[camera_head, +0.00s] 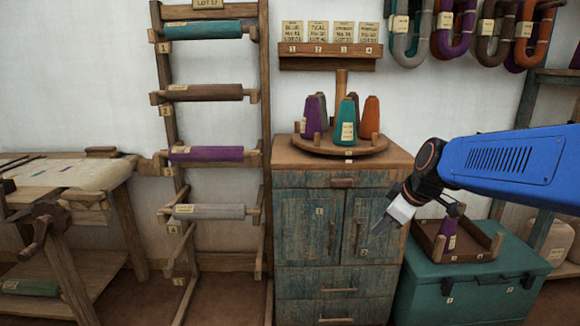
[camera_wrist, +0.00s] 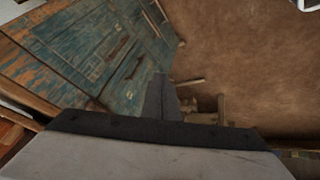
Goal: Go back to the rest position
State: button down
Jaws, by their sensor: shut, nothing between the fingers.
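My gripper (camera_head: 381,226) hangs at the end of my blue arm, in front of the right door of the worn teal cabinet (camera_head: 305,290). It points down and to the left and is shut and empty. In the wrist view my gripper (camera_wrist: 160,85) shows as dark fingers close together, with the cabinet (camera_wrist: 75,55) to the left and bare brown floor to the right. No object shows at the fingertips.
A round stand (camera_head: 340,146) with several yarn cones tops the cabinet. A wooden tray (camera_head: 480,254) with a purple cone sits on a teal chest (camera_head: 470,285) below my arm. A rack (camera_head: 265,130) with several rolls stands left; a loom table (camera_head: 125,215) is farther left.

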jog(key=s+d+f+m+h, duration=0.1)
jog(key=s+f+m, duration=0.1)
jog(key=s, duration=0.6)
jog(key=s+d+f+m+h, duration=0.1)
jog(key=s+d+f+m, duration=0.1)
jog(key=s, duration=0.7)
jog(key=s+d+f+m, duration=0.1)
jog(key=s+f+m, duration=0.2)
jog(key=s+m, duration=0.3)
jog(key=s, duration=0.2)
jog(key=shift+s+d+f+g+h, duration=0.15)
jog(key=shift+s+d+g+h, duration=0.1)
jog(key=shift+s+g+h, duration=0.15)
